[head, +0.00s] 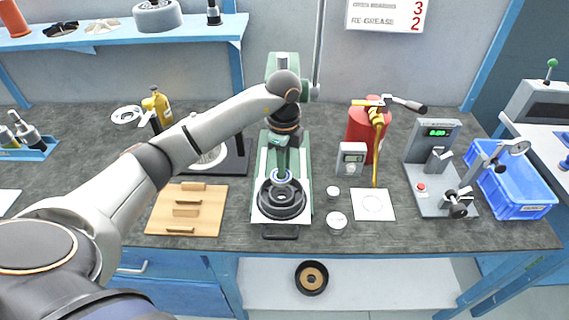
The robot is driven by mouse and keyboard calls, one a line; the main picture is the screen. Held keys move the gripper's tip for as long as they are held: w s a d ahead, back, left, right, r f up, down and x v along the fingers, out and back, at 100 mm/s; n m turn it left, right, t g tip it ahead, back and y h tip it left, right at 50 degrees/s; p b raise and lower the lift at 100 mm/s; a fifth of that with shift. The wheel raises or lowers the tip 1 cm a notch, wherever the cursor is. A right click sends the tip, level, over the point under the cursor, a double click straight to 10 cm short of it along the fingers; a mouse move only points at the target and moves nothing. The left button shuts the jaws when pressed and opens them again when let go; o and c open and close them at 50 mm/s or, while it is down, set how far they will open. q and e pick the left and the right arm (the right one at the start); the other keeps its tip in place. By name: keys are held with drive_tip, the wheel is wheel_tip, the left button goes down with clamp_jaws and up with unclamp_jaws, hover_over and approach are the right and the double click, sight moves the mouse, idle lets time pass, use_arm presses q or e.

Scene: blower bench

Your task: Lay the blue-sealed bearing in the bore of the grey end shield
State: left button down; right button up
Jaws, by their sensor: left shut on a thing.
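The blue-sealed bearing (283,184) is a small metal ring with a blue face. My left gripper (283,172) points down over it and is shut on it. The grey end shield (281,209) is a dark round casting with a raised rim, lying on a white plate on the green stand. The bearing is over the middle of the shield. The gripper and bearing hide much of the bore, so I cannot tell whether the bearing touches it. My right gripper is not in view.
A wooden board (158,219) with small bars lies to the left. A handheld meter (351,159), small cups and a white card (373,205) are to the right. A red can (361,131) stands behind. A gauge stand (421,179) and blue crate (523,207) are further right.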

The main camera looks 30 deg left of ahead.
sight(284, 190)
use_arm(q)
drive_tip(key=shift+r, duration=0.1)
drive_tip(key=shift+f+b, duration=1.25)
drive_tip(key=shift+f, duration=1.4)
drive_tip(key=shift+f, duration=0.25)
drive_tip(key=c, duration=0.8)
unclamp_jaws()
drive_tip(key=shift+o, duration=0.2)
wheel_tip(284, 190, up, 13)
drive_tip(key=shift+f+b, duration=0.2)
drive_tip(key=shift+b, duration=0.25)
